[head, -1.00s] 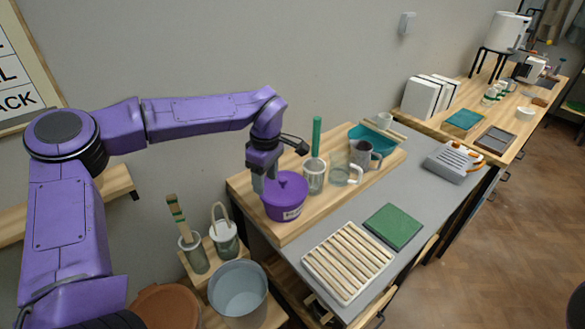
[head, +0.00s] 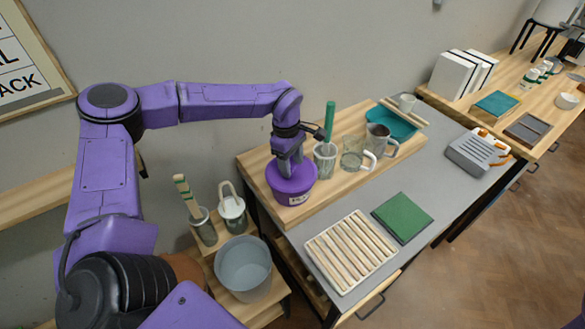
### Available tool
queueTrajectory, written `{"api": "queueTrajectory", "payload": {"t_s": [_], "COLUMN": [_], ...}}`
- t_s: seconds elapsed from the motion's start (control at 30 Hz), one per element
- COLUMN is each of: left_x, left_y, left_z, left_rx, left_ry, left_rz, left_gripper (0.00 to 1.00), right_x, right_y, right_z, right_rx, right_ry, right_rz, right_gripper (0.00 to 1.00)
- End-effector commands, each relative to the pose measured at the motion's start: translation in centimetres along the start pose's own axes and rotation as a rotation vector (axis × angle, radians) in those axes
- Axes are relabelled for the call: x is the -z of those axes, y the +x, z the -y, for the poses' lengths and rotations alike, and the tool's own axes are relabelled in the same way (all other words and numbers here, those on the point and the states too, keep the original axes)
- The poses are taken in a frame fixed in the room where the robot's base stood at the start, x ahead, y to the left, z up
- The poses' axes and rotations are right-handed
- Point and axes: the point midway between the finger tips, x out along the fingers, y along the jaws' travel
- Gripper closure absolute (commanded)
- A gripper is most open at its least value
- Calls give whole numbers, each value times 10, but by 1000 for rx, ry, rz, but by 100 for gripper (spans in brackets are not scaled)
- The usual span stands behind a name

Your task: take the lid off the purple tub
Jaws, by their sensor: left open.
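The purple tub (head: 292,197) stands at the front left end of the raised wooden board on the bench, with a pale label on its side. Its purple lid (head: 305,178) is on, seated on the rim. My left gripper (head: 287,174) points down over the middle of the lid, its fingers open. The fingers hide the lid's knob, and I cannot tell whether they touch the lid. My right gripper is out of view.
A glass cup (head: 325,161) with a green-handled tool, a clear jug (head: 355,155) and a grey mug (head: 381,142) stand close right of the tub. A slatted rack (head: 350,252) and a green tile (head: 402,218) lie in front. A grey bucket (head: 244,265) stands lower left.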

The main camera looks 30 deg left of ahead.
Motion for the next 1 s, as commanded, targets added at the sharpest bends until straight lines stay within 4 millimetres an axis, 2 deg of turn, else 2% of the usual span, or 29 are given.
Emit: {"api": "queueTrajectory", "payload": {"t_s": [0.17, 0.33, 0.37, 0.77, 0.87, 0.97, 1.0], "left_x": [0, 0, 0, 0, -1, -4, -5], "left_y": [1, 1, 1, -2, -10, -29, -37], "left_z": [0, 0, 0, 0, 0, -1, 6], "left_rx": [0, 0, 0, 0, -1, -5, -5], "left_ry": [0, 0, 0, 0, 0, 1, 2], "left_rz": [0, 0, 0, -1, 0, 1, 2], "left_gripper": [45, 97, 100, 100, 100, 100, 100], "right_x": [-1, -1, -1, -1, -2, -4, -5], "right_y": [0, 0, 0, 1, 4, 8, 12], "right_z": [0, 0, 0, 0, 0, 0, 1], "right_rx": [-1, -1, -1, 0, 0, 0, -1], "right_ry": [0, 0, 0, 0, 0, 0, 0], "right_rz": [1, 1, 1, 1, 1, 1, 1], "right_gripper": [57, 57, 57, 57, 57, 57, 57]}}
